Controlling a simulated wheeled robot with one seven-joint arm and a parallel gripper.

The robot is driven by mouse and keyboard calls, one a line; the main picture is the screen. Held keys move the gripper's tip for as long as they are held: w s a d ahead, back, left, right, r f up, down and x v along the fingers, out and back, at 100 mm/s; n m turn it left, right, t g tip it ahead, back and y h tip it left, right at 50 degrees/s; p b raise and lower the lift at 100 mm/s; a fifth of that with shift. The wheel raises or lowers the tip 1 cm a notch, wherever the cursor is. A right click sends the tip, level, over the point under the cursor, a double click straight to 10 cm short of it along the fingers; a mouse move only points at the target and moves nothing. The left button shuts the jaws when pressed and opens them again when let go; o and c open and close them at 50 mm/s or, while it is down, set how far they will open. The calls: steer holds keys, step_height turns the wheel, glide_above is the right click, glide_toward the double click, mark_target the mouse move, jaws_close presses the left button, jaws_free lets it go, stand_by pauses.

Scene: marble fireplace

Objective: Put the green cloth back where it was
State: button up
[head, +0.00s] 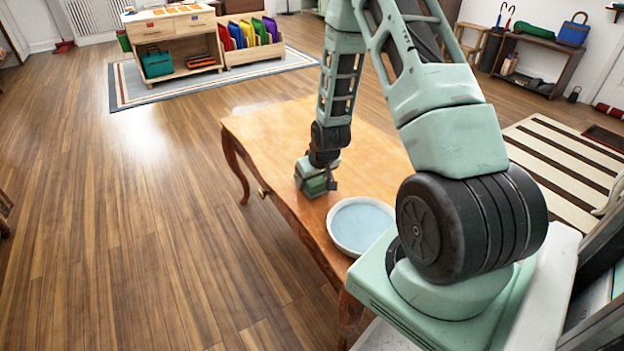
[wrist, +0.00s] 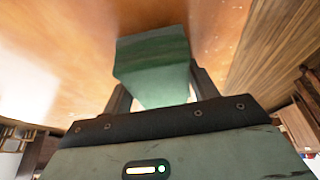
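A green cloth (wrist: 152,62) shows in the wrist view as a folded block between the two fingers of my gripper (wrist: 158,84). The fingers press on its two sides, and it sticks out past their tips. In the head view my gripper (head: 318,186) points down, low over the left edge of the wooden table (head: 262,128), just beyond a round dish. Dark green shows at its lower end, but the cloth is hard to tell from the gripper there. I cannot tell whether the cloth touches the tabletop.
The round dish (head: 361,224), white-rimmed with a pale blue inside, stands on the near part of the table. The rest of the visible tabletop is bare. A wooden cabinet (head: 170,36) with colourful folders stands on a rug at the back. A bench (head: 545,42) stands back right.

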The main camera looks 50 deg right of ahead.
steer(key=o, duration=0.4)
steer(key=p+v, duration=0.4)
steer(key=v, duration=0.8)
steer(key=s+a+r+n+g+y, duration=0.1)
steer(key=a+r+n, duration=0.3)
steer(key=a, duration=0.7)
steer(key=s+a+r+n+g+y, duration=0.1)
steer(key=a+r, duration=0.5)
steer(key=a, duration=0.6)
steer(key=s+a+r+n, duration=0.2)
steer(key=s+a, duration=0.2)
steer(key=s, duration=0.1)
steer(key=s+a+r+n+g, duration=0.1)
steer(key=s+a+r, duration=0.1)
steer(key=s+a, duration=0.2)
steer(key=s+a+r+n+g, duration=0.1)
steer(key=s+a, duration=0.3)
steer(key=s, duration=0.4)
steer(key=shift+s+a+r+n, duration=0.1)
steer(key=shift+r+n, duration=0.3)
steer(key=shift+s+a+r+n, duration=0.1)
steer(key=shift+r+n, duration=0.3)
